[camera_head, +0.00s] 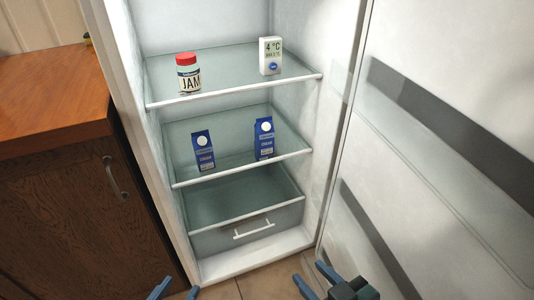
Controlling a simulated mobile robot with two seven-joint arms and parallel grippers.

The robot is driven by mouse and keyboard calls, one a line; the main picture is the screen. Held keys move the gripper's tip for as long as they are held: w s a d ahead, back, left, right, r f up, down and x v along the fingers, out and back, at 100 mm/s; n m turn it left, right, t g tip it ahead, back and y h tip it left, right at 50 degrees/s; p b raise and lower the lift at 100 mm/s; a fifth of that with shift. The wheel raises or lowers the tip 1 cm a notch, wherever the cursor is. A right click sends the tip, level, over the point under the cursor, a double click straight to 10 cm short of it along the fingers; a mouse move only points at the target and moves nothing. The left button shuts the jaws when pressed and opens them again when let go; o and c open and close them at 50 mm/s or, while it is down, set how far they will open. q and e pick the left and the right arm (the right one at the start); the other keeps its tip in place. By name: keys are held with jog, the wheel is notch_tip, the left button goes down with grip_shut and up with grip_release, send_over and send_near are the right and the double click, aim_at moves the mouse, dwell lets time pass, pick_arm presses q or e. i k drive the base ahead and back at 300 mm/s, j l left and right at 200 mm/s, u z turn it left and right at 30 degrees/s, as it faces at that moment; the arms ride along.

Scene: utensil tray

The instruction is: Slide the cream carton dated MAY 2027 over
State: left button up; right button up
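Two blue cream cartons stand upright on the middle glass shelf of the open fridge. The left carton (203,151) and the right carton (264,139) look alike, with a clear gap between them. Their printed dates are too small to read, so I cannot tell which one says MAY 2027. My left gripper (177,291) shows only its fingertips at the bottom edge, apart and empty. My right gripper (314,279) is low in front of the fridge, its fingers apart with nothing between them. Both grippers are well below the cartons and touch neither.
The upper shelf holds a jam jar (188,74) and a white thermometer (270,56) reading 4 °C. A drawer (250,229) sits below the cartons. The open fridge door (440,140) bounds the right side, and a wooden cabinet (70,210) stands left.

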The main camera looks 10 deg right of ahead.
aim_at(265, 132)
jog(key=i+j+z, duration=0.2)
jog(key=i+j, duration=0.15)
jog(key=i, duration=0.55)
